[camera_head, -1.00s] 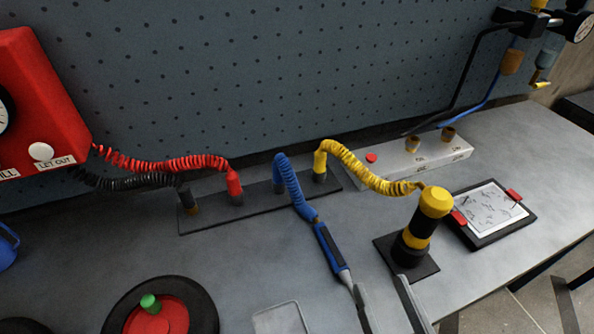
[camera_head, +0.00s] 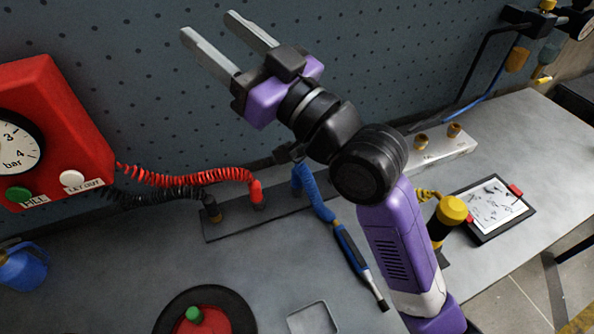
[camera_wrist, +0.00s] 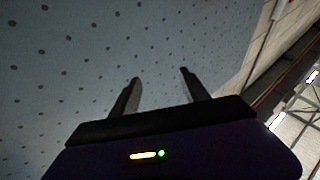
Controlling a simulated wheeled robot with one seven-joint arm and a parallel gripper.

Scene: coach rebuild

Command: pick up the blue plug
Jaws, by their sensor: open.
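The blue plug (camera_head: 297,182) stands at the left end of a blue coiled hose (camera_head: 316,198), on a dark strip (camera_head: 232,227) on the bench. My arm hides part of it. The hose leads to a blue and black tool (camera_head: 350,248) lying on the bench. My gripper (camera_head: 207,25) is raised in front of the pegboard, well above and left of the plug. Its two fingers are apart with nothing between them.
A red plug (camera_head: 257,194) and a black plug (camera_head: 212,209) stand on the strip left of the blue one. A red gauge box (camera_head: 60,130) is at the left. A yellow-topped post (camera_head: 452,210) and a clipboard (camera_head: 490,206) are at the right. The front-left bench holds a round red-and-black item (camera_head: 240,312).

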